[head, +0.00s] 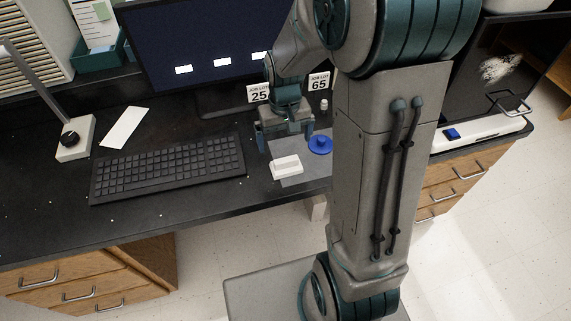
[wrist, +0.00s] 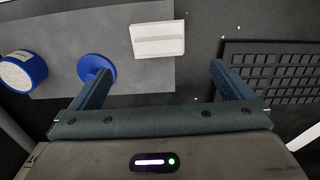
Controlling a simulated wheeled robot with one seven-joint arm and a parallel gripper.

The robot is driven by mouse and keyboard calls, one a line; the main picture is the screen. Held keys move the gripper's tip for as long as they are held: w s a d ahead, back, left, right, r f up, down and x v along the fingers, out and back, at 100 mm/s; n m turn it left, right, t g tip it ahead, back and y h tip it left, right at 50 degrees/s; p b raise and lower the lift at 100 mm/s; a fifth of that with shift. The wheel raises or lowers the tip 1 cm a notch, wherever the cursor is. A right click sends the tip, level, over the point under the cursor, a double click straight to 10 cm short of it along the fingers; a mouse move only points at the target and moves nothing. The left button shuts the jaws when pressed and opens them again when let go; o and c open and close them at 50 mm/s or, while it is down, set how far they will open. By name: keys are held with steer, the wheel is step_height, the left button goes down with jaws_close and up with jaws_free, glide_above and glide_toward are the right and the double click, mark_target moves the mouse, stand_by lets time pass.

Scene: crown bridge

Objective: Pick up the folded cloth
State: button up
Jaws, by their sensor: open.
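My gripper (head: 285,137) is open and empty above the desk, just behind the item in the head view. Both fingers also show in the wrist view (wrist: 157,70), apart from the item.
A blue round knobbed piece (head: 320,144) stands close right of the item. A blue-rimmed, white-topped container (wrist: 22,71) is farther left in the wrist view. A black keyboard (head: 168,168) is on the other side. The monitor (head: 190,55) stands behind. A white flat strip (head: 124,127) lies beyond the keyboard.

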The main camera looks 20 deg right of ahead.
mark_target(285, 158)
steer(key=shift+f, duration=4.4)
steer(key=c, duration=1)
